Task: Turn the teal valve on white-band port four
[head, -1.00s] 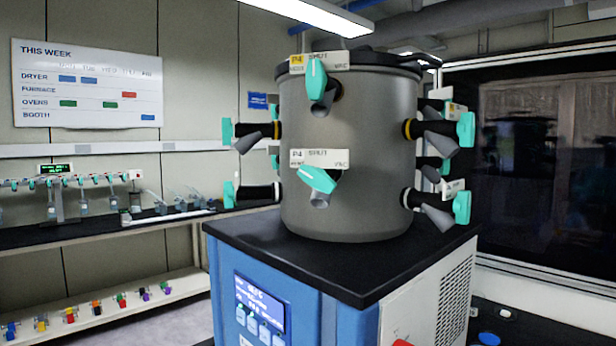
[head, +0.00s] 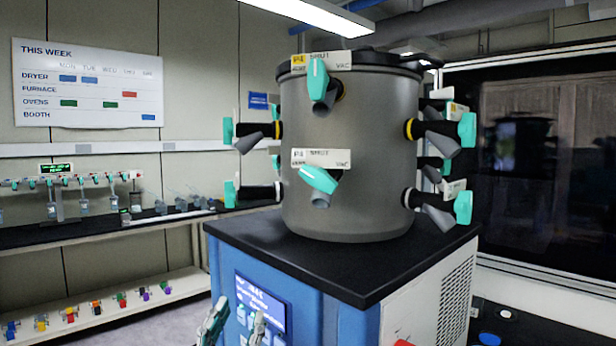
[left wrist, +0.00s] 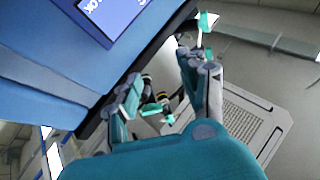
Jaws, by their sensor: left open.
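The white-labelled port four plate (head: 330,159) is on the lower front of the grey drum (head: 355,210) in the head view. Its teal valve handle (head: 319,179) sits just below the plate, tilted from upper left to lower right. Above it, the yellow-labelled port four has a teal handle (head: 318,80) that stands nearly upright. My left gripper (head: 236,320) is low at the bottom edge, in front of the blue cabinet, well below and left of the lower handle. It is open and empty, as the left wrist view (left wrist: 160,80) also shows. My right gripper is out of view.
Other teal valves (head: 467,130) stick out from the drum's sides. The drum stands on a black top over a blue cabinet with a screen (head: 261,303). A bench (head: 110,232) is at left; a dark glass-fronted enclosure (head: 545,170) is at right.

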